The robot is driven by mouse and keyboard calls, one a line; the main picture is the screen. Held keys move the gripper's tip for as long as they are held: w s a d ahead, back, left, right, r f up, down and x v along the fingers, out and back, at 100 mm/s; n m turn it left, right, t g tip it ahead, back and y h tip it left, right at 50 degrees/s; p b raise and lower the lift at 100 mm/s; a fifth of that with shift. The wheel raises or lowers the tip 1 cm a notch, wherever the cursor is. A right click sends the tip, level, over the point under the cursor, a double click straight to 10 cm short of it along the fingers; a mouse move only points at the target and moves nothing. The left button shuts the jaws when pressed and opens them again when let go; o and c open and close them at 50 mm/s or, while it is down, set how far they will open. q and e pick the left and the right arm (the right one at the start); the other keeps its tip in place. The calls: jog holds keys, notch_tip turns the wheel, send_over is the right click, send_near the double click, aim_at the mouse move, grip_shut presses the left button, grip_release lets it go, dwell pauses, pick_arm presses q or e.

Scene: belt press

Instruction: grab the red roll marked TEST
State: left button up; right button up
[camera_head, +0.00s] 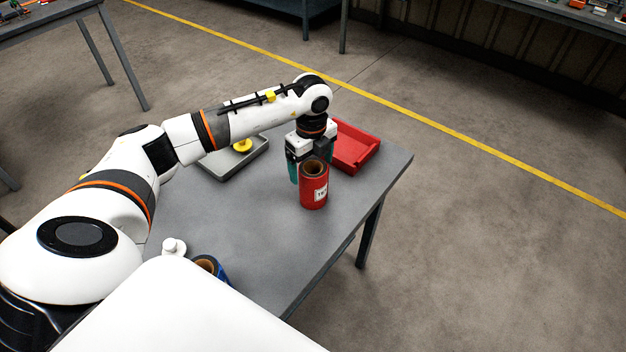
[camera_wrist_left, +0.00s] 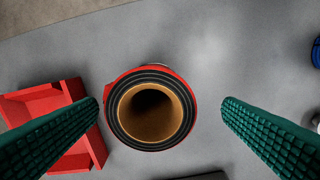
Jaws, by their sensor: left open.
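The red roll marked TEST (camera_head: 314,187) stands upright on the grey table, with a white label on its side and a brown hollow core. My left gripper (camera_head: 304,172) is right by it, pointing down, on its far side in the head view. In the left wrist view the red roll (camera_wrist_left: 150,108) is seen from above, its open core facing the camera. The green fingers of my left gripper (camera_wrist_left: 161,108) are spread, one to each side of the roll, with gaps between them and it. My right gripper is not in view.
A red tray (camera_head: 361,150) sits behind the gripper, also close to the left finger in the wrist view (camera_wrist_left: 75,150). A grey tray (camera_head: 228,168) with a yellow item (camera_head: 243,145) is at the left. A blue roll (camera_head: 212,267) and white object (camera_head: 174,247) are near the front. The middle table is clear.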

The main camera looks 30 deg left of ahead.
aim_at(313, 173)
pick_arm(q)
jog(key=shift+a+f, duration=0.1)
jog(key=shift+f, duration=0.55)
jog(key=shift+w+f, duration=0.1)
jog(key=shift+f, duration=0.2)
jog(key=f, duration=0.1)
jog(key=f+p, duration=0.1)
jog(key=f, duration=0.2)
jog(key=shift+w+p, duration=0.25)
jog(key=shift+p, duration=0.15)
jog(key=shift+f, duration=0.6)
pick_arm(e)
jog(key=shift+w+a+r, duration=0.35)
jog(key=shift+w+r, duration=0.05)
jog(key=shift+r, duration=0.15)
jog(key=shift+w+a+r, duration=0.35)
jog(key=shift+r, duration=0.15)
pick_arm(q)
jog(key=c, duration=0.5)
jog(key=shift+w, duration=0.1)
jog(key=c, duration=0.9)
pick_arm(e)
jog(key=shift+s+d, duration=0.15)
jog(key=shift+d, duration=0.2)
pick_arm(q)
jog(key=shift+r, duration=0.2)
